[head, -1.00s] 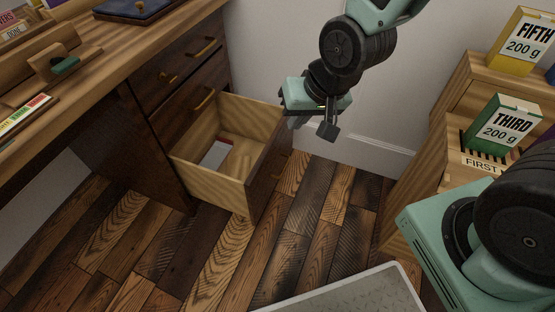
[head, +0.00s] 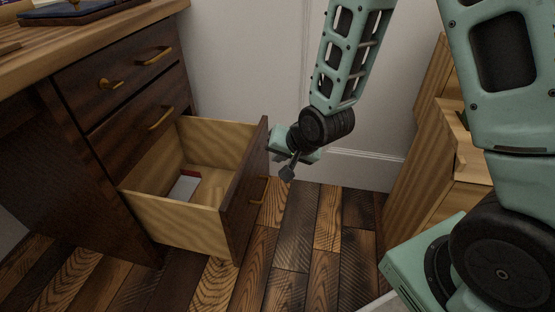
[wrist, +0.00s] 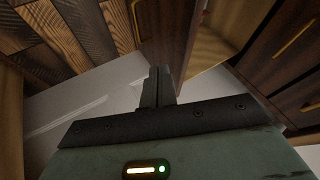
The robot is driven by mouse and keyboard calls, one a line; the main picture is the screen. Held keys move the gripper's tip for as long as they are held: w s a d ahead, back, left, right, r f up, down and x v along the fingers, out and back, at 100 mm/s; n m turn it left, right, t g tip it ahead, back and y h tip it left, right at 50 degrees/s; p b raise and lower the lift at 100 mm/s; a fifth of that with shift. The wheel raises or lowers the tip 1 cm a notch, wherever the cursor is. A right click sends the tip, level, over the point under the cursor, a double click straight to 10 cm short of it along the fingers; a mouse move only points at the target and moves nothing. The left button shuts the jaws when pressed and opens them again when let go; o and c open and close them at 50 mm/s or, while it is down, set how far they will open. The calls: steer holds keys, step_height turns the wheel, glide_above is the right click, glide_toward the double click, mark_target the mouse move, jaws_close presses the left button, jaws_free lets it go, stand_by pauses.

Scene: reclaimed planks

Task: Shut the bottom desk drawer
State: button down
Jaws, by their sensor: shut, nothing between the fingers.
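The bottom desk drawer (head: 190,222) stands pulled out of the dark wooden desk, with a pale wood inside and a dark front panel (head: 247,190). A white and red item (head: 186,186) lies in it. My gripper (head: 287,173) is shut and empty, just to the right of the drawer's front panel near its far end. In the wrist view the shut fingers (wrist: 157,88) point toward the dark front panel (wrist: 165,35), and a brass handle (wrist: 136,20) shows on it. I cannot tell whether the fingers touch the panel.
Two closed drawers with brass handles (head: 160,118) sit above the open one. A white wall with a baseboard (head: 360,168) is behind my gripper. A light wooden shelf unit (head: 425,180) stands at the right. The plank floor (head: 290,245) in front is clear.

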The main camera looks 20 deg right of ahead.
mark_target(250, 166)
steer(key=shift+w+a+f+b, duration=0.75)
steer(key=shift+w+f, duration=0.15)
steer(key=shift+w, duration=0.15)
steer(key=shift+w+a+f+b, duration=0.75)
steer(key=shift+w+f, duration=0.1)
steer(key=shift+w, duration=0.15)
steer(key=shift+w+a+f+b, duration=0.75)
steer(key=shift+w+f, duration=0.15)
steer(key=shift+w, duration=0.15)
